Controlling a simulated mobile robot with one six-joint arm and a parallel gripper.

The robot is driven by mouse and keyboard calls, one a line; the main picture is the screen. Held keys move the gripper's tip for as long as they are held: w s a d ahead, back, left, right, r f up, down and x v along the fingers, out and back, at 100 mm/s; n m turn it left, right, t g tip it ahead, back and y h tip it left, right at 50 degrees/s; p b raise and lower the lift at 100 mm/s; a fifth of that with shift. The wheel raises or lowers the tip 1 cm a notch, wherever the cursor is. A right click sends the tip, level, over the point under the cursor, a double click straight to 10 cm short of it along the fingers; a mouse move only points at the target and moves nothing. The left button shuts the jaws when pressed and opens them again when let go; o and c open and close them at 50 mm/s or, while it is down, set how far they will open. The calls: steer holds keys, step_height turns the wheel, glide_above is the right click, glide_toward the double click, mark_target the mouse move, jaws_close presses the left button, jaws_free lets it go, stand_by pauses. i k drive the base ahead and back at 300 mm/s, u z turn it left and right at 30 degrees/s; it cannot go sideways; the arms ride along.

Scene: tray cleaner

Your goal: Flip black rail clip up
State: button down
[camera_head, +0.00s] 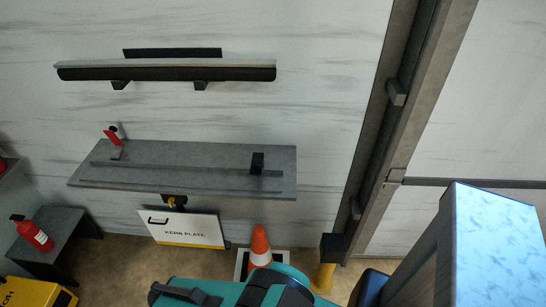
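The black rail clip (257,162) is a small dark block at the right part of a thin rail on the grey wall shelf (215,154). It rises a little above the rail. It is too small to tell its exact flap position. A red clip-like piece (112,136) with a black part and a grey base stands at the shelf's left back, tilted. My gripper is not in view, and nothing touches the black clip.
A dark-edged upper shelf (165,73) hangs above. A white sign plate (187,229) hangs below the grey shelf. An orange cone (260,246) and a yellow post (325,275) stand below right. A red bottle (33,234) is at left. The shelf's middle looks clear.

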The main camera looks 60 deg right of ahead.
mark_target(258, 162)
steer(key=u, duration=0.65)
steer(key=k, duration=0.15)
steer(key=z, duration=2.55)
steer(key=k, duration=0.6)
steer(key=u, duration=0.2)
steer(key=i, duration=0.5)
steer(key=z, duration=0.05)
